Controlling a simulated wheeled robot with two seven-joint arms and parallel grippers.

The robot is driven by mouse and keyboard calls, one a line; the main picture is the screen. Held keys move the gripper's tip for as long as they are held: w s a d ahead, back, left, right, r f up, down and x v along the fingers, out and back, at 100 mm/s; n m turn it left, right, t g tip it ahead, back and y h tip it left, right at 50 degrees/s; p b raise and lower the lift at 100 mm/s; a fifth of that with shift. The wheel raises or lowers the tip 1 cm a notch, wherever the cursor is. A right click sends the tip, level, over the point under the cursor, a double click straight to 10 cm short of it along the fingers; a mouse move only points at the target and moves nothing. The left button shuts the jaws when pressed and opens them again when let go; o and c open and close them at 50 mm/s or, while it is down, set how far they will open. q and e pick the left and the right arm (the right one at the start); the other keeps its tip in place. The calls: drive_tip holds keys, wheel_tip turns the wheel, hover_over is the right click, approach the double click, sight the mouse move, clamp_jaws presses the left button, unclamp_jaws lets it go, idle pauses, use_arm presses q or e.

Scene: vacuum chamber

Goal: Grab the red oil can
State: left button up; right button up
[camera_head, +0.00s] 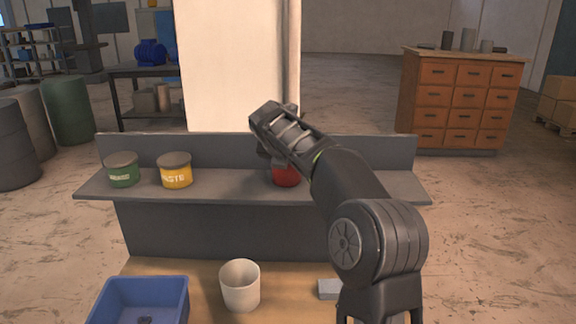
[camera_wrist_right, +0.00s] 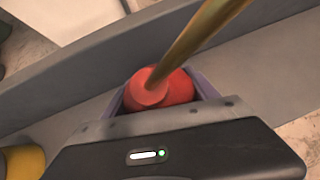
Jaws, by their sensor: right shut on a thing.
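The red oil can (camera_head: 286,177) stands on the grey shelf at the right of the yellow tin, mostly hidden behind my right gripper and wrist (camera_head: 275,155). In the right wrist view the red can (camera_wrist_right: 172,90) sits between the two fingers of my right gripper (camera_wrist_right: 165,95), with its long brass-coloured spout rising toward the upper right. The right gripper is shut on the can. The can's base is hidden, so I cannot tell whether it touches the shelf. My left gripper is not in view.
On the grey shelf (camera_head: 225,184) stand a green tin (camera_head: 123,172) and a yellow tin (camera_head: 176,174). In front, on the wooden surface, are a blue bin (camera_head: 140,290), a beige cup (camera_head: 240,287) and a small grey block (camera_head: 328,289). A raised back panel runs behind the shelf.

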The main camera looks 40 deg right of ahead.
wheel_tip(320, 180, up, 10)
drive_tip(key=shift+f, duration=0.15)
idle(0.4)
idle(0.5)
